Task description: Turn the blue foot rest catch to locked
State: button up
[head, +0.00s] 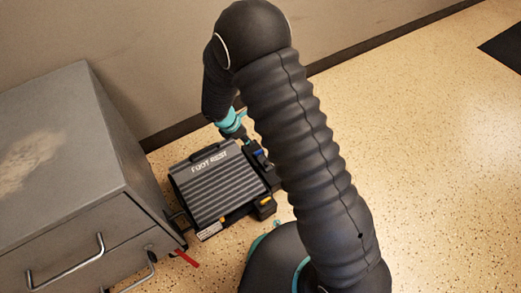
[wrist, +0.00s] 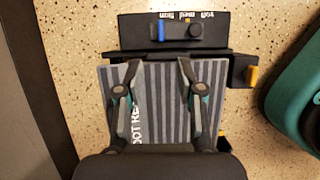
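The foot rest (head: 218,187) is a dark ribbed pad with FOOT REST lettering, standing on the floor beside the grey cabinet. Its ribbed top also fills the middle of the wrist view (wrist: 160,110). A black panel along one side carries the small blue catch (wrist: 165,31), which also shows in the head view (head: 258,154). My gripper (wrist: 158,64) is open and empty over the pad. Its fingertips point towards the panel and appear short of the blue catch. No locked marking is readable.
Beside the catch are a dark round knob (wrist: 196,31) and small, partly readable lettering. An orange part (wrist: 251,75) sits at the foot rest's corner. The grey cabinet (head: 60,150) and wall (head: 120,50) stand close by. Speckled floor (head: 430,140) is free at right.

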aim_at(258, 151)
jog(key=b+x, duration=0.2)
jog(key=x, duration=1.1)
jog(key=shift+s, duration=0.1)
